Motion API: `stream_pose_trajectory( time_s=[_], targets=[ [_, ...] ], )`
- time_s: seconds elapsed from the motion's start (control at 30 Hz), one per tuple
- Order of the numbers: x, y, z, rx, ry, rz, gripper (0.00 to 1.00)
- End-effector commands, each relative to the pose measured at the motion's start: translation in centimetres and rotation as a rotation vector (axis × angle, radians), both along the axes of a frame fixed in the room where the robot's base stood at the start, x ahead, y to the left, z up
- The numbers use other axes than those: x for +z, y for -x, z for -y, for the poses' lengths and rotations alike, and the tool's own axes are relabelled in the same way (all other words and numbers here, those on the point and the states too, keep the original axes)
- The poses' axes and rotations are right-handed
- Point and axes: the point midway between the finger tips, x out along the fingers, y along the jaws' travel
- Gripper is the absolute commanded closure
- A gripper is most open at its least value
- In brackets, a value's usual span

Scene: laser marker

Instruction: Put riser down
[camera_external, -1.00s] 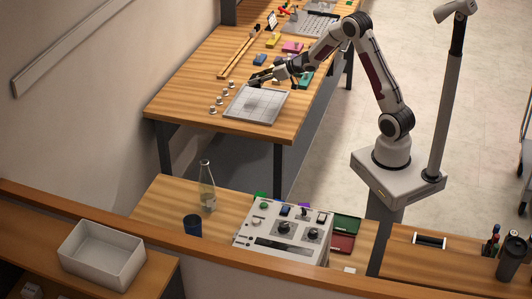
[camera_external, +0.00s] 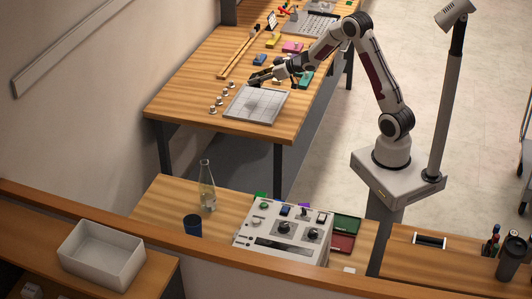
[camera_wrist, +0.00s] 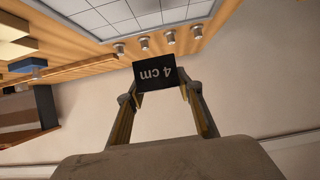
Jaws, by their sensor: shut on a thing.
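The riser (camera_wrist: 155,73) is a dark block marked "4 cm", its lettering upside down in the wrist view. My gripper (camera_wrist: 161,93) is shut on it, with one finger on each side. The riser is too small and dark there to tell apart from the fingers. I cannot tell whether it touches a surface. The gridded plate (camera_wrist: 120,14) also shows at the top of the wrist view.
Several small metal knobs (camera_external: 219,101) stand in a row left of the plate. Blue (camera_external: 260,59), yellow (camera_external: 272,43) and pink (camera_external: 292,47) blocks and a long wooden rail (camera_external: 237,54) lie beyond. The table's front-left corner (camera_external: 170,107) is clear.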

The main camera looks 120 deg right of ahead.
Motion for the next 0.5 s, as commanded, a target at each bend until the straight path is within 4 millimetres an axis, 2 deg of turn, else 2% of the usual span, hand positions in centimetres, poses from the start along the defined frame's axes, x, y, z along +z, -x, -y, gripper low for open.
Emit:
stream_pose_trajectory(
  time_s=[0.17,0.27,0.5],
  targets=[
    [0.0,-1.7,-0.8,0.027,0.001,0.001,0.98],
    [-0.2,-3.3,-1.8,0.056,0.002,0.001,0.98],
    [-1.3,-9.1,-5.7,0.163,-0.001,-0.001,0.98]
  ],
)
